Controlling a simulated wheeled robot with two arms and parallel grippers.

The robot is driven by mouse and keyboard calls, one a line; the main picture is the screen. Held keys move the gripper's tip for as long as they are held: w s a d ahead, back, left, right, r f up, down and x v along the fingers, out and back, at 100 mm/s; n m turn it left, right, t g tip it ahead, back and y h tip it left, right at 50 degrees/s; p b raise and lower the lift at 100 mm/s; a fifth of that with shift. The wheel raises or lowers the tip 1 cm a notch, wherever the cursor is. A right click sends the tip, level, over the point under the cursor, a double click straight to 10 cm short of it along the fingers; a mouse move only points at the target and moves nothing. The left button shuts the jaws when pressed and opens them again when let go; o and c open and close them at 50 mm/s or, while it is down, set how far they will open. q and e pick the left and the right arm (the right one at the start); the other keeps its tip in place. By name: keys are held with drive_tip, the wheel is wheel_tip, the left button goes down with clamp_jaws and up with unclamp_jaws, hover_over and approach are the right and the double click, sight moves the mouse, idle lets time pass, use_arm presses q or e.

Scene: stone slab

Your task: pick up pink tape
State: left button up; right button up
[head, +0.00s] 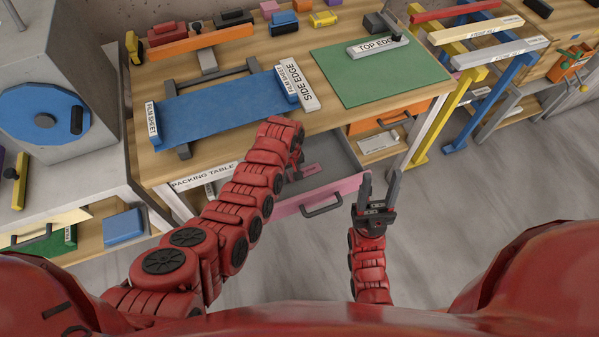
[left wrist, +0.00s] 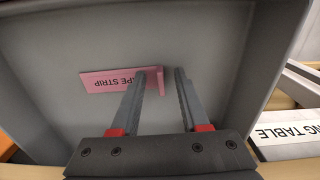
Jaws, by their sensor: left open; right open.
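The pink tape strip (left wrist: 120,80) lies flat on the grey floor of an open drawer (left wrist: 215,35), its label upside down in the left wrist view. A small part of the tape (head: 312,169) shows in the head view beside my left arm. My left gripper (left wrist: 159,72) is open over the drawer, and the tape's right end, with a small raised edge, appears between its fingertips. I cannot tell how far above the tape they are. In the head view my arm mostly hides this gripper. My right gripper (head: 378,188) is open and empty in front of the table, right of the drawer.
The drawer with a pink front (head: 335,190) sticks out from the packing table (head: 205,165). Its walls stand close around my left gripper. An orange drawer (head: 385,118) is open to its right. A blue film sheet (head: 215,108) and a green mat (head: 375,75) lie on the table.

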use_arm(q)
clamp_jaws()
drive_tip(key=shift+r, duration=0.15)
idle(0.5)
